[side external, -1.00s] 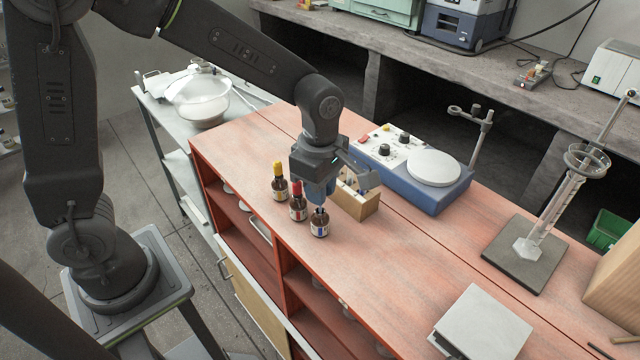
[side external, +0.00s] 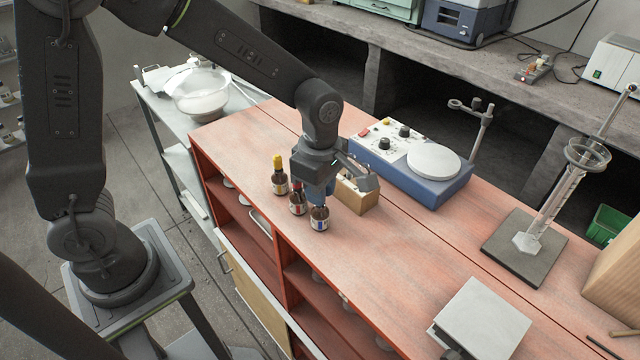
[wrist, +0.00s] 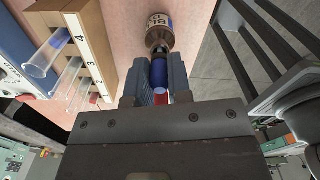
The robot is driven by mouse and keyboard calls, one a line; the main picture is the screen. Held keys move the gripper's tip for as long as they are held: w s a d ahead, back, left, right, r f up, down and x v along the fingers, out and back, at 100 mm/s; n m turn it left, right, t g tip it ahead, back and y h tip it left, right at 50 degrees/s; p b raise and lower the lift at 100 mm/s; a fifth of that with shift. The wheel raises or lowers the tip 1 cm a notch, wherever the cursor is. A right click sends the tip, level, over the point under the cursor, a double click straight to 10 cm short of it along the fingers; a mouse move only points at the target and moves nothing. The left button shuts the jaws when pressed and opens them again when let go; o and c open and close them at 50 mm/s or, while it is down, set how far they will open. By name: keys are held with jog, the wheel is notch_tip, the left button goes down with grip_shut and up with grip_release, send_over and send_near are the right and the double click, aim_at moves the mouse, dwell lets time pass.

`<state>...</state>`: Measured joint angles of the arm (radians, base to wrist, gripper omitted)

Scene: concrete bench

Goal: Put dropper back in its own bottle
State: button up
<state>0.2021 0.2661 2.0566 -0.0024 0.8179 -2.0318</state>
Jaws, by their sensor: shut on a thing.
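My gripper (wrist: 160,80) is shut on the blue-bulbed dropper (wrist: 160,72), between its two fingers. Beyond the bulb, in line with it, is a brown glass bottle (wrist: 160,34) with a white and blue label. The same bottle (side external: 319,219) stands upright on the bench right below my gripper (side external: 321,196) in the side view. Whether the dropper's collar touches the bottle neck I cannot tell. The glass tip is hidden. A red-topped bottle (side external: 297,204) and a yellow-topped bottle (side external: 279,178) stand in a row to its left.
A wooden rack (side external: 358,199) with numbered places holds glass tubes, close behind my gripper; it also shows in the wrist view (wrist: 96,40). A blue stirrer with a white plate (side external: 433,160) stands behind.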

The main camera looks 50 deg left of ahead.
jog(key=shift+f, duration=0.4)
jog(key=o, duration=0.7)
jog(key=shift+c, duration=0.2)
jog(key=shift+o, duration=0.5)
jog(key=o, duration=0.3)
jog(key=shift+r, duration=3.55)
